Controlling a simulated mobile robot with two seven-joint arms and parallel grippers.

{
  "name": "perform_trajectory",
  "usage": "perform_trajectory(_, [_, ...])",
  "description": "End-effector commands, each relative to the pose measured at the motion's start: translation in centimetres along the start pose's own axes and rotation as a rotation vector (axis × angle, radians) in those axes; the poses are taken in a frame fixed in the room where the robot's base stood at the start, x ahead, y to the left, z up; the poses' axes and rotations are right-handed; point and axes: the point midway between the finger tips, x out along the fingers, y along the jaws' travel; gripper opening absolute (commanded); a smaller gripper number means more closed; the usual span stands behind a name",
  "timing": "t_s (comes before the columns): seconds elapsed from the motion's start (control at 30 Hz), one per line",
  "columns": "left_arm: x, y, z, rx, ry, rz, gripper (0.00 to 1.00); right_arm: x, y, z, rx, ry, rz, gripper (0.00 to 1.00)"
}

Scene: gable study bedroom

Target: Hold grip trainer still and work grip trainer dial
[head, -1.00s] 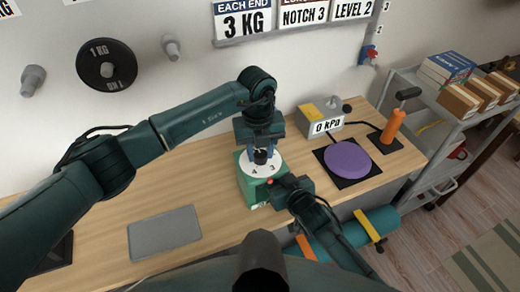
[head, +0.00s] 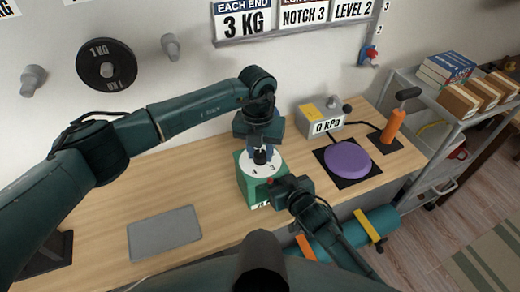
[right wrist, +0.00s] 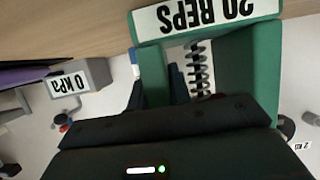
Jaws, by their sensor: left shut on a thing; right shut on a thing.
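The grip trainer (head: 245,188) is a green box on the wooden desk, with a white numbered dial face (head: 270,172) on top. A dark knob (head: 260,157) stands at the middle of the dial. My left gripper (head: 261,149) points down from above and is shut on the knob. My right gripper (head: 274,186) reaches in from the front right and is shut on the trainer's near right side; its fingertips are partly hidden. In the right wrist view the green trainer body (right wrist: 245,65) fills the middle, with a "20 REPS" label and a coil spring inside.
A grey mat (head: 165,233) lies left on the desk (head: 110,215). A purple disc (head: 348,160) on a black pad, a "0 kPa" box (head: 318,115) and an orange-handled pump (head: 394,125) stand to the right. Signs (head: 243,22) and a weight plate (head: 106,63) are on the wall.

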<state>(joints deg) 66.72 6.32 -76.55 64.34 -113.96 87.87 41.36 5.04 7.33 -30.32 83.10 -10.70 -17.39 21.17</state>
Motion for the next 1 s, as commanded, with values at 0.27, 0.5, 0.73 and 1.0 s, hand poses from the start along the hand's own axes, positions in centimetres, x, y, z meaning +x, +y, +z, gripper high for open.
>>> perform_trajectory(0.27, [-0.08, -0.01, 0.07, 0.263, 0.008, 0.0, 0.08, 0.0, 0.04, 0.04, 0.001, -0.001, 0.001, 0.0])
perform_trajectory(0.5, [-0.09, -0.03, 0.09, 0.486, 0.015, 0.0, 0.08, 0.0, 0.05, 0.04, 0.0, -0.001, 0.001, 0.0])
perform_trajectory(0.73, [-0.06, -0.06, 0.07, 0.667, 0.022, -0.001, 0.08, 0.0, 0.05, 0.05, 0.0, -0.001, 0.001, 0.0])
perform_trajectory(1.0, [-0.07, -0.05, 0.1, 0.804, 0.026, 0.0, 0.08, 0.0, 0.06, 0.06, 0.0, -0.001, 0.001, 0.0])
